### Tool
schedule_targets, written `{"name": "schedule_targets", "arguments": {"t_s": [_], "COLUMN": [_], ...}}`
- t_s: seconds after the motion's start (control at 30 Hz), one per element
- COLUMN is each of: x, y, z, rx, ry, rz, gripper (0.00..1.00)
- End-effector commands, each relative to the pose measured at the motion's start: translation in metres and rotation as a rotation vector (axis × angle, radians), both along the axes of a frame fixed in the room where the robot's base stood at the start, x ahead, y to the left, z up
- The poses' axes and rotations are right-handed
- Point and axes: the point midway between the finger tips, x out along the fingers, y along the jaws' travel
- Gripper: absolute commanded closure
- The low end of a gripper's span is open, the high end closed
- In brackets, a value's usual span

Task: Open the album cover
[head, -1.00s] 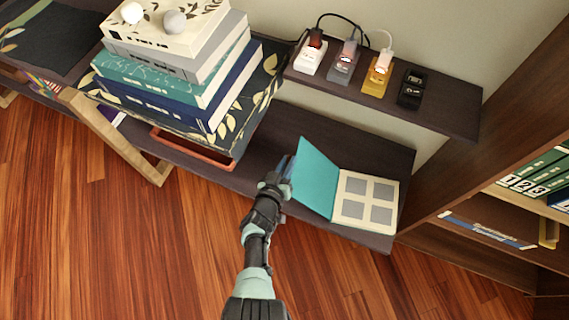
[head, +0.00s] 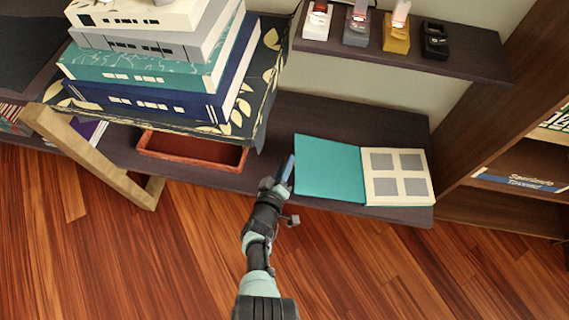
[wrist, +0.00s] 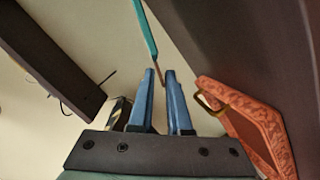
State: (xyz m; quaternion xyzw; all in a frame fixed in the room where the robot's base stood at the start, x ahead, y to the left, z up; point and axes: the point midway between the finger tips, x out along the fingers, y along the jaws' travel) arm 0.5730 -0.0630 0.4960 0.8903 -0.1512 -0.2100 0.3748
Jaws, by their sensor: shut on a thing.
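The album lies open on the lower dark shelf. Its teal cover (head: 329,170) is swung out to the left and looks nearly flat. Its cream page (head: 396,201) with grey photo squares lies on the right. My gripper (head: 289,166) is at the cover's left edge, its blue fingers close together and pointing away from me. In the wrist view the fingers of my gripper (wrist: 160,74) are a narrow gap apart, with the edge of the teal cover (wrist: 145,28) reaching down to their tips. The fingers are shut on that edge, though the contact is small and hard to see.
A red-brown tray (head: 192,164) stands left of my gripper, under a patterned board (head: 262,80) carrying a stack of books (head: 150,70). A bookcase (head: 480,110) stands at the right.

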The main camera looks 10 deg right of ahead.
Motion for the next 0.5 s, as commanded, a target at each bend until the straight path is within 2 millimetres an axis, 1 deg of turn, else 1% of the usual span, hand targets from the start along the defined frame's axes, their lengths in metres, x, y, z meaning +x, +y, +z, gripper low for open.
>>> {"name": "schedule_targets", "arguments": {"t_s": [0.03,0.5], "x": [-0.002,-0.003], "y": [-0.002,-0.001], "z": [-0.007,-0.022], "rx": [-0.002,-0.048], "ry": [0.006,0.013], "rz": [-0.007,-0.007], "gripper": [1.0,1.0]}}
